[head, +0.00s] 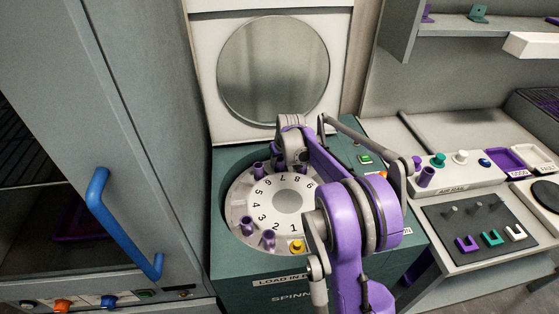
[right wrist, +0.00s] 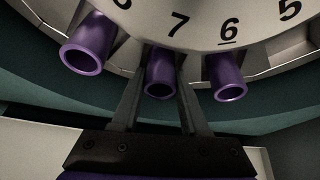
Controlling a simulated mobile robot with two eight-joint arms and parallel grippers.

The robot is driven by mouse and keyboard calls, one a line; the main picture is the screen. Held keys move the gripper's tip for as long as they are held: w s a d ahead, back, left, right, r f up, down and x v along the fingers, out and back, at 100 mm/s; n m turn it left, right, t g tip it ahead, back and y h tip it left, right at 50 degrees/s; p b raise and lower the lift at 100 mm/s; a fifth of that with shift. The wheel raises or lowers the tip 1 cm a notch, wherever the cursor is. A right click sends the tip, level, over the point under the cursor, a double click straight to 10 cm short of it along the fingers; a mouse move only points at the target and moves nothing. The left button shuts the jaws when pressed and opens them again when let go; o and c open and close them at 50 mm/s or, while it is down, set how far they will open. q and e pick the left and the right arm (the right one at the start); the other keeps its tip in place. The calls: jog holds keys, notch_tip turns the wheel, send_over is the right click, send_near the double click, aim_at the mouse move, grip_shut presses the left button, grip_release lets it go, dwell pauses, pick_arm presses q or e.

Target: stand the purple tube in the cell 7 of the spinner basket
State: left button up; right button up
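The purple tube (right wrist: 160,78) stands upright at the number 7 of the spinner basket (head: 240,190), with its open end showing in the right wrist view. My right gripper (right wrist: 162,88) has one finger on each side of this tube, and the fingers look closed against its walls. In the head view my right gripper (head: 290,158) reaches down at the far side of the basket and hides part of the rim there. My left gripper is not in view.
Purple tubes stand on both sides, one by number 6 (right wrist: 228,78) and one to the left (right wrist: 86,45). More purple tubes (head: 247,225) and a yellow piece (head: 297,246) sit at the near rim. The round lid (head: 274,70) stands open behind.

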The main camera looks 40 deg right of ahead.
jog(key=o, duration=0.4)
jog(key=v, duration=1.2)
jog(key=shift+r+p, duration=0.25)
jog(key=shift+p, duration=0.15)
